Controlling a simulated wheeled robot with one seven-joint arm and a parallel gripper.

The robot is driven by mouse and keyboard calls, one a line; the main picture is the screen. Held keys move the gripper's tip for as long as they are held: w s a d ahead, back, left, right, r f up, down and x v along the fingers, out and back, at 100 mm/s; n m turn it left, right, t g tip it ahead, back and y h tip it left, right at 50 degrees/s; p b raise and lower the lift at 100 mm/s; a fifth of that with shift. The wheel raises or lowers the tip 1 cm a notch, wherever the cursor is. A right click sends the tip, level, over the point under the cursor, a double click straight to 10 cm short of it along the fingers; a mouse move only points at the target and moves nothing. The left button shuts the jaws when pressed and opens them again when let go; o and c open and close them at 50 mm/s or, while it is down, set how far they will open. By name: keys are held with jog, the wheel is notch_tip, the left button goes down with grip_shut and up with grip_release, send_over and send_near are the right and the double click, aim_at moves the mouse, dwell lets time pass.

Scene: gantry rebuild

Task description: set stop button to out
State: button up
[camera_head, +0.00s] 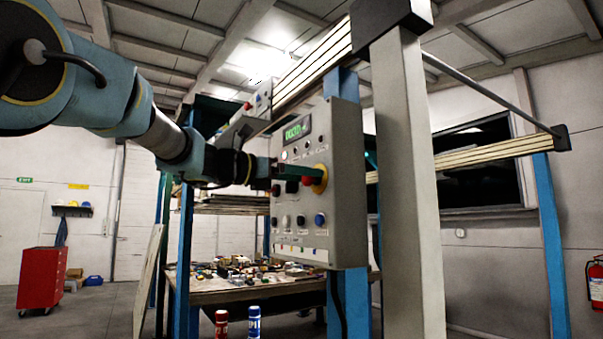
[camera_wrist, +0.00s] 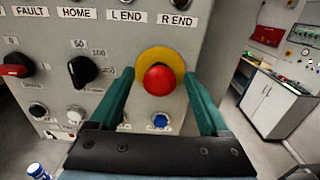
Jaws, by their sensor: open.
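The stop button is a red mushroom head (camera_wrist: 159,80) on a yellow round plate (camera_wrist: 150,58), mounted on a grey control panel (camera_wrist: 120,35). In the wrist view, the fingers of my gripper (camera_wrist: 158,88) are spread apart, one on each side of the red head, with a gap on both sides. In the head view, the red button (camera_head: 308,181) and its yellow plate (camera_head: 321,176) show on the panel's right part, and my gripper (camera_head: 298,175) reaches it from the left. I cannot tell whether the button is in or out.
Left of the button are a black knob (camera_wrist: 82,70) and a red-handled switch (camera_wrist: 14,68). A blue push button (camera_wrist: 160,121) sits below. A grey post (camera_head: 408,190) stands right of the panel. A cluttered workbench (camera_head: 250,292) is behind.

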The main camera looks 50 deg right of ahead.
jog(key=shift+c, duration=0.2)
grip_shut()
dwell(0.4)
dwell(0.3)
